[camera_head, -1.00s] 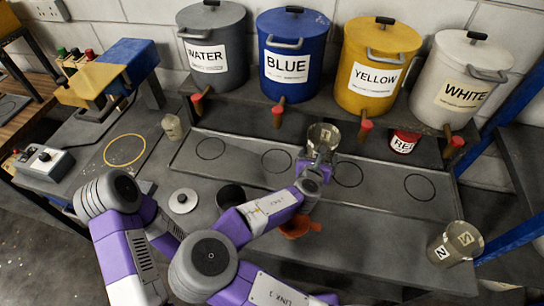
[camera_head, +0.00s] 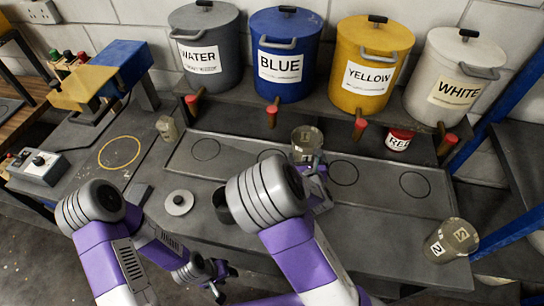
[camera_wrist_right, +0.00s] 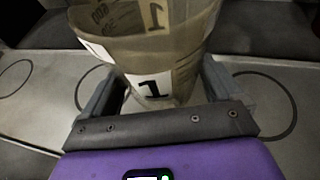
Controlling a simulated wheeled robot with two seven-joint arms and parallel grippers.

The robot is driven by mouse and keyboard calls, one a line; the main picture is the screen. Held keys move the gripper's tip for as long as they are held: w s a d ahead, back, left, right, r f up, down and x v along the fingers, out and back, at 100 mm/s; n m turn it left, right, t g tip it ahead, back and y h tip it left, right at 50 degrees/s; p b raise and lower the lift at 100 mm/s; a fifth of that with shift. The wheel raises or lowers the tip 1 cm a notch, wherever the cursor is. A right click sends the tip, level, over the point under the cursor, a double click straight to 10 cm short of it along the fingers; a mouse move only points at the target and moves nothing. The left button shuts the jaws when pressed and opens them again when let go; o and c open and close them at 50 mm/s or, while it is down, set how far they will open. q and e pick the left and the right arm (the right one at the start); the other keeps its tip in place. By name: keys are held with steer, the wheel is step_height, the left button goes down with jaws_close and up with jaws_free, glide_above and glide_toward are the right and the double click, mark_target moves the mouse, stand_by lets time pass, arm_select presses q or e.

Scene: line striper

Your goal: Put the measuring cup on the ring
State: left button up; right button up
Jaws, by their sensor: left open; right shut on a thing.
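The measuring cup (camera_head: 307,140) is a clear, brownish cup over the grey tray, between the second and third dark rings. In the right wrist view the cup (camera_wrist_right: 152,60) shows a white label with a black 1. My right gripper (camera_head: 314,176) is shut on it, with fingers on both sides of its lower part (camera_wrist_right: 157,90). I cannot tell whether the cup touches the tray. A yellow ring (camera_head: 139,148) is marked on the bench at left, with nothing on it. Dark rings, such as the third ring (camera_head: 343,185), mark the tray. My left gripper (camera_head: 222,280) is open and empty, low at the bench front.
Water (camera_head: 207,80), blue (camera_head: 290,85), yellow (camera_head: 365,100) and white (camera_head: 450,105) buckets stand behind with red-tipped taps. A small cup (camera_head: 167,128), a lid (camera_head: 179,203), a dark pot (camera_head: 221,206), a red can (camera_head: 399,138) and another cup (camera_head: 450,240) stand around.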

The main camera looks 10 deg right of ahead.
steer(key=w+a, duration=0.1)
steer(key=a, duration=0.1)
steer(key=w+a, duration=0.1)
steer(key=a, duration=0.3)
steer(key=shift+w+a, duration=0.15)
steer(key=shift+w, duration=0.25)
steer(key=a, duration=0.1)
steer(key=w+a, duration=0.1)
steer(key=a, duration=0.2)
steer(key=shift+w, duration=0.25)
steer(key=shift+f, duration=0.6)
steer(key=shift+f+b, duration=0.2)
steer(key=shift+b, duration=0.1)
steer(key=shift+d, duration=0.1)
steer(key=o, duration=0.7)
steer(key=shift+f, duration=0.1)
